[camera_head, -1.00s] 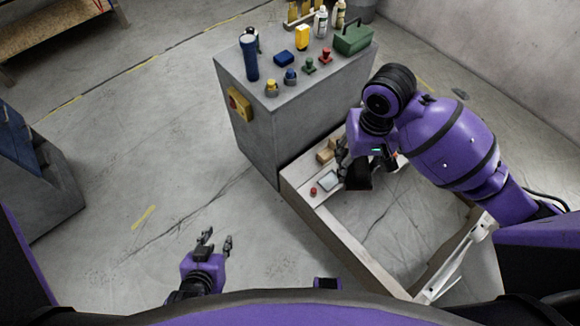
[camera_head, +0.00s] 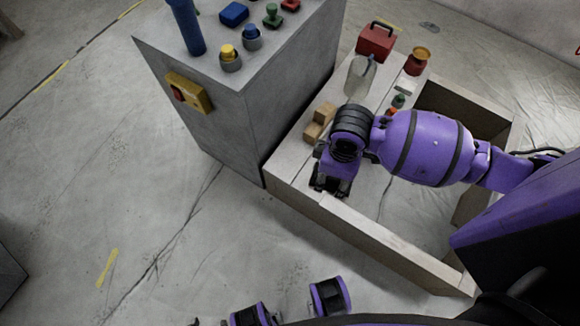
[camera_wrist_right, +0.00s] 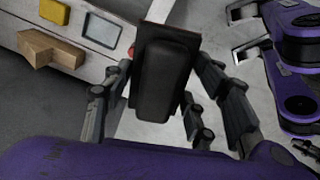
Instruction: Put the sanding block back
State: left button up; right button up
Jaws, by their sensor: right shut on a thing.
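My right gripper (camera_head: 330,182) is over the near left part of the pale wooden frame (camera_head: 345,222). In the right wrist view my right gripper (camera_wrist_right: 165,75) has its fingers on both sides of a black, rounded block on a flat plate, the sanding block (camera_wrist_right: 165,75). It is shut on the block and holds it above the frame. In the head view the block is hard to tell from the dark fingers. My left gripper does not show.
A red toolbox (camera_head: 376,40), a clear bottle (camera_head: 360,77) and a red pot (camera_head: 417,60) stand farther back. A grey cabinet (camera_head: 225,110) borders the frame. Floor on the left is clear.

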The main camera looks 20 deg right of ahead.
jog(key=w+d+f+n+b, duration=0.2)
jog(key=w+f+n+b, duration=0.35)
jog(key=f+b, duration=0.5)
jog(key=b, duration=0.7)
send_over(293, 164)
jog(key=shift+n, duration=0.25)
jog(key=f, duration=1.1)
jog(key=shift+s, duration=0.3)
jog(key=f, duration=0.1)
jog(key=f+b, duration=0.1)
jog(key=f, duration=0.2)
jog(key=shift+w+a, duration=0.1)
jog(key=shift+w, duration=0.2)
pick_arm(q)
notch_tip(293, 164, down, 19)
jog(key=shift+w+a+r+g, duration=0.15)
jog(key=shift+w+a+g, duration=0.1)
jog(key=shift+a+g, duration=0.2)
pick_arm(e)
jog(key=shift+r, duration=0.2)
jog(key=shift+f, duration=0.2)
jog(key=o, duration=1.1)
